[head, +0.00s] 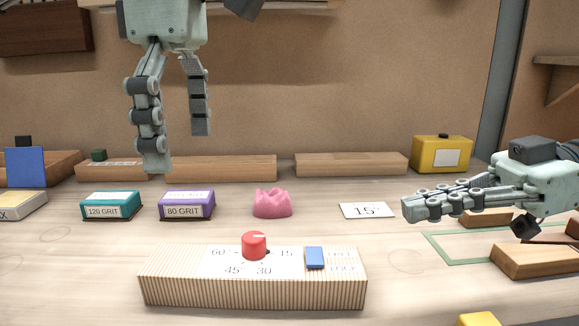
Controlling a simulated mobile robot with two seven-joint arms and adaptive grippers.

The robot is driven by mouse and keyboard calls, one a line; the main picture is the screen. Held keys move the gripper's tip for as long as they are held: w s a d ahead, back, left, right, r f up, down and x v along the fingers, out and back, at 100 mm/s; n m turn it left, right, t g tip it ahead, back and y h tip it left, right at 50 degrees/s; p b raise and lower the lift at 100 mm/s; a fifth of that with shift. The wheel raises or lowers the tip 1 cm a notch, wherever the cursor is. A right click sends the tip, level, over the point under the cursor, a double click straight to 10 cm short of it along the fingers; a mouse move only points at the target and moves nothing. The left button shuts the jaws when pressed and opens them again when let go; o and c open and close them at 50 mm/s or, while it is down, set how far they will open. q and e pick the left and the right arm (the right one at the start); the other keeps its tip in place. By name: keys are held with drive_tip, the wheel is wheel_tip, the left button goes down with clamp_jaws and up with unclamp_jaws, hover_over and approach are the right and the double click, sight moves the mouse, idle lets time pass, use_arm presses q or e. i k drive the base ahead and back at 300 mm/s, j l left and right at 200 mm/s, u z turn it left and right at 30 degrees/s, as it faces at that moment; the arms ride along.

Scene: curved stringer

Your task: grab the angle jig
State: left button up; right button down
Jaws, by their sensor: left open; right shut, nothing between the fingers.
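A striped wooden block (253,290) lies at the front centre of the bench and looks like the angle jig. Its top has a dial marked 60, 45, 30 and 15, a red knob (254,246) and a blue slider (314,258) beside small lettering. My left gripper (180,150) hangs fingers down at the upper left, open and empty, above and behind the sanding blocks and apart from the jig. My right gripper (411,208) reaches in from the right, shut and empty, beyond the jig's right end.
A teal 120 grit block (111,206), a purple 80 grit block (187,205), a pink lump (272,204) and a 15° card (366,211) lie behind the jig. Wood pieces (540,260) lie right. A yellow box (441,154) stands at the back.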

sight(211, 276)
drive_tip(key=k, duration=1.5)
